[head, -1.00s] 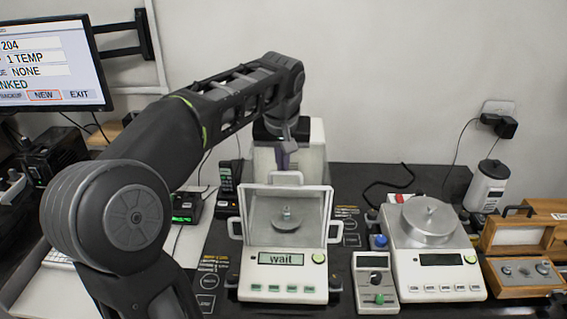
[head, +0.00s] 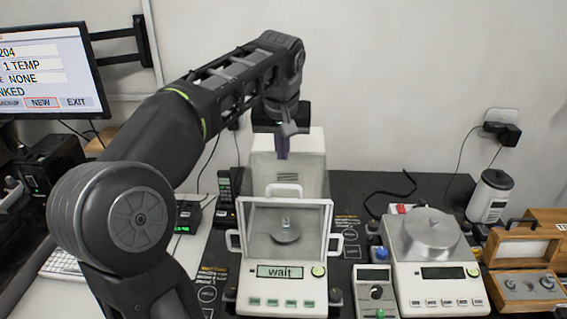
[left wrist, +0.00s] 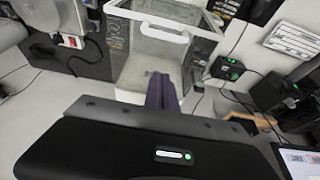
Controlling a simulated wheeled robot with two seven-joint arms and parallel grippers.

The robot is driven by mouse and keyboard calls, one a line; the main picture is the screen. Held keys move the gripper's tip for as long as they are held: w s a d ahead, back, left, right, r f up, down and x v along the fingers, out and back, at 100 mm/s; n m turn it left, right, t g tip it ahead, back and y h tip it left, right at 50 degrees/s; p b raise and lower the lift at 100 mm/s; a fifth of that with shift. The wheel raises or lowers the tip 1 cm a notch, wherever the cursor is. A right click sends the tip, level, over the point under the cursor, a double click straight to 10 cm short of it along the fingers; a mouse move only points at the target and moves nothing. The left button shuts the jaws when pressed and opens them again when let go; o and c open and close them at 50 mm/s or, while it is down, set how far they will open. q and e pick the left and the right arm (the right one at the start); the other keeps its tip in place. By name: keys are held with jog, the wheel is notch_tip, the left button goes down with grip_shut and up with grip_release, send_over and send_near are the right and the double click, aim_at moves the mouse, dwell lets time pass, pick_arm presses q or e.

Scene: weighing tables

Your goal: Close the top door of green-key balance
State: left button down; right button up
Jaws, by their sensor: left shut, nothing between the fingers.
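The green-key balance (head: 283,285) stands in the middle of the table, its display reading "wait". Its glass weighing chamber (head: 262,225) holds a round pan (head: 286,230) with a small metal piece on it. A white handle (head: 285,190) stands up at the chamber's top edge. I cannot tell exactly how far the top door is open. My left gripper (head: 283,150) has purple fingers, shut and empty, above and behind the handle, in front of the tall white rear housing (head: 315,165). In the left wrist view its fingers (left wrist: 163,92) point toward the balance's white housing (left wrist: 150,62), apparently apart from it.
A second balance (head: 437,285) with a metal pan stands to the right, with a small grey device (head: 375,290) between. Wooden boxes (head: 520,245) and a white canister (head: 490,195) are farther right. A monitor (head: 45,75) is at the left.

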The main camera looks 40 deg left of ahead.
pick_arm(q)
jog(key=p+v, duration=0.2)
jog(key=v, duration=0.4)
jog(key=shift+s+f, duration=0.1)
jog(key=shift+s, duration=0.05)
dwell(0.3)
